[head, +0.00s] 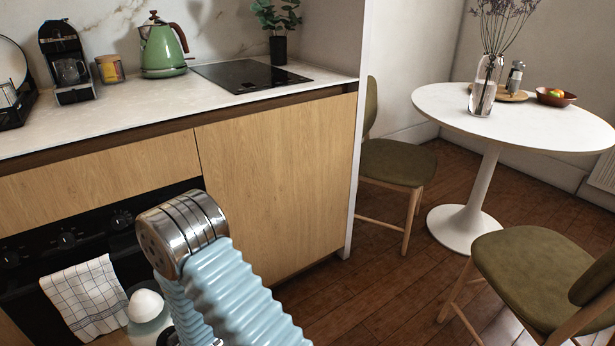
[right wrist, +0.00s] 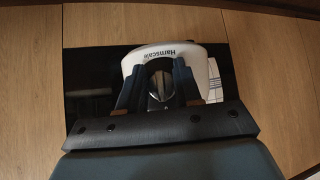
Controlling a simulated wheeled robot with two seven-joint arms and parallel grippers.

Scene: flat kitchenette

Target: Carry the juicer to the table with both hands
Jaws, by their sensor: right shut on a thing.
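The juicer shows in part at the bottom left of the head view (head: 146,308), with a white rounded top and a pale body. It is in front of the oven, and its lower part is cut off. In the right wrist view its white curved part with dark lettering (right wrist: 168,50) is between the dark fingers. My right gripper (right wrist: 157,88) is shut on the juicer. My left gripper is not in view. The round white table (head: 445,105) stands at the right on a single pedestal.
A counter (head: 130,105) with a green kettle (head: 163,48) and a black hob (head: 250,75) runs along the left. A checked towel (head: 85,298) hangs on the oven. Two chairs (head: 398,162) (head: 535,268) flank the table, which holds a vase (head: 485,85) and bowl (head: 556,97).

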